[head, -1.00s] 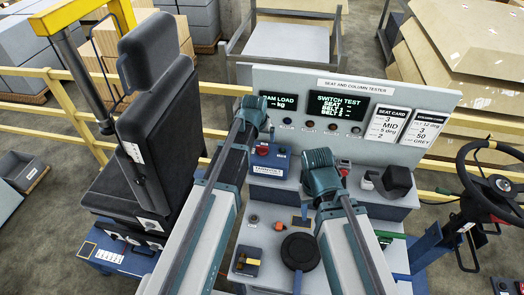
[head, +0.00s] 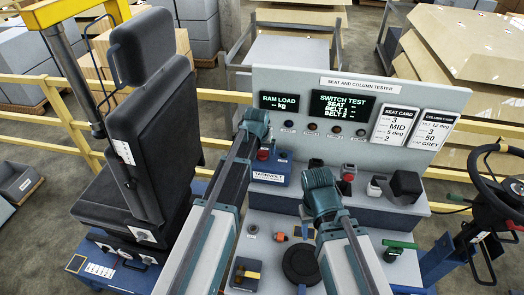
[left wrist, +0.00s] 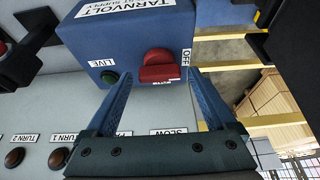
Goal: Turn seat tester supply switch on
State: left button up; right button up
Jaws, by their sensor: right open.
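The blue Tarnvolt seat supply box (head: 279,178) stands on the tester's ledge. In the left wrist view the box (left wrist: 130,28) carries a red rotary switch (left wrist: 160,68), with an OFF label at its right end. A dark green LIVE lamp (left wrist: 111,80) is on its left. The switch handle lies across the picture, reaching towards OFF. My left gripper (left wrist: 155,78) is open, its fingers apart on either side of the switch, with nothing held. In the head view its fingers are hidden behind the wrist. My right gripper (head: 308,215) is open above the lower deck, its fingers mostly hidden.
The tester panel (head: 450,95) rises behind the box. A black seat (head: 155,120) stands left and a steering wheel (head: 495,185) right. A red button (head: 348,172) and a black block (head: 405,184) sit on the ledge, right of the box.

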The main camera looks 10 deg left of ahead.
pick_arm(q)
jog(key=c, duration=1.2)
jog(key=shift+o, duration=0.2)
jog(key=m+h, duration=0.1)
jog(key=m, duration=0.3)
jog(key=shift+a+m+h, duration=0.15)
jog(key=shift+m+h, duration=0.15)
jog(key=shift+h, duration=0.1)
jog(key=m, duration=0.2)
jog(key=m+g+h, duration=0.1)
jog(key=m, duration=0.1)
jog(key=shift+w+a+m, duration=0.1)
jog(key=shift+w+m, duration=0.1)
jog(key=shift+m, duration=0.1)
jog(key=m+g+h, duration=0.1)
jog(key=m, duration=0.3)
jog(key=shift+w+g, duration=0.1)
jog(key=shift+g, duration=0.3)
jog(key=shift+m+g+h, duration=0.3)
jog(key=shift+m+g, duration=0.5)
jog(key=shift+m, duration=1.5)
